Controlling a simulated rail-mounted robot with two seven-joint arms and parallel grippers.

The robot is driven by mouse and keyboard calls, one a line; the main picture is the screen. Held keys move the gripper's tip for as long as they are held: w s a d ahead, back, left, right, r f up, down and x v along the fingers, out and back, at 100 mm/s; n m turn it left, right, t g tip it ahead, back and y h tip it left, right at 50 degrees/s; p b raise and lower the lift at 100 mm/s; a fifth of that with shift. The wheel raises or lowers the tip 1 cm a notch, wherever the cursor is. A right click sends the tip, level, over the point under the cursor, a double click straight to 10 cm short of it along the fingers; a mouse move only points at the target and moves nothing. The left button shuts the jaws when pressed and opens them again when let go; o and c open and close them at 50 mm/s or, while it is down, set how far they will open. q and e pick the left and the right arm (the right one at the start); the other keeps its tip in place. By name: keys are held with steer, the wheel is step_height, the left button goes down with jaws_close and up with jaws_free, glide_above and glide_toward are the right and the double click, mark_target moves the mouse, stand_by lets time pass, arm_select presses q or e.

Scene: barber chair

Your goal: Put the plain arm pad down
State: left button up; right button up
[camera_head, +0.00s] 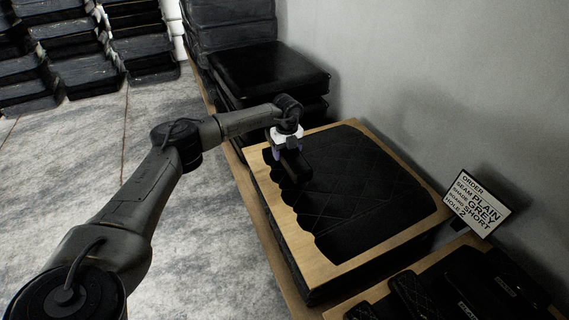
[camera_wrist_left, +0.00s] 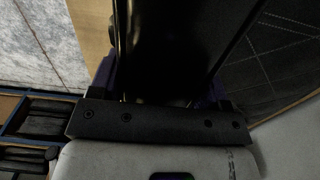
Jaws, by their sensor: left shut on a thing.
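My left gripper (camera_head: 288,152) is shut on a black arm pad (camera_head: 296,170), which hangs below it over the left side of the wood-edged board. In the left wrist view the pad (camera_wrist_left: 175,45) is a dark, smooth, glossy shape between the fingers; no stitching shows on it. The board has a pale wooden rim (camera_head: 262,185) around a black panel with diamond stitching (camera_head: 370,185) and a scalloped left edge. I cannot tell whether the pad touches the surface. My right gripper is not in view.
An order card (camera_head: 478,203) reads seam plain, shade grey, short, hole 2. Several black pads, some quilted (camera_head: 415,295), lie on a wooden surface at the front right. Stacked black cushions (camera_head: 265,75) stand behind the board. A grey wall bounds the right.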

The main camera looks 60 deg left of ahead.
mark_target(282, 165)
arm_select(q)
steer(key=shift+s+a+f+b, duration=0.1)
steer(key=shift+a+f+b, duration=0.1)
steer(key=shift+a+f, duration=0.35)
steer(key=shift+a+f+b, duration=0.2)
steer(key=shift+a+f, duration=0.05)
steer(key=shift+a, duration=0.5)
steer(key=shift+f+b, duration=1.05)
steer(key=shift+f, duration=1.05)
steer(key=shift+r, duration=0.1)
steer(key=o, duration=1.2)
step_height(282, 165, up, 11)
steer(key=p, duration=0.4)
steer(key=shift+r+p, duration=0.1)
steer(key=shift+p, duration=0.3)
steer(key=shift+r, duration=0.4)
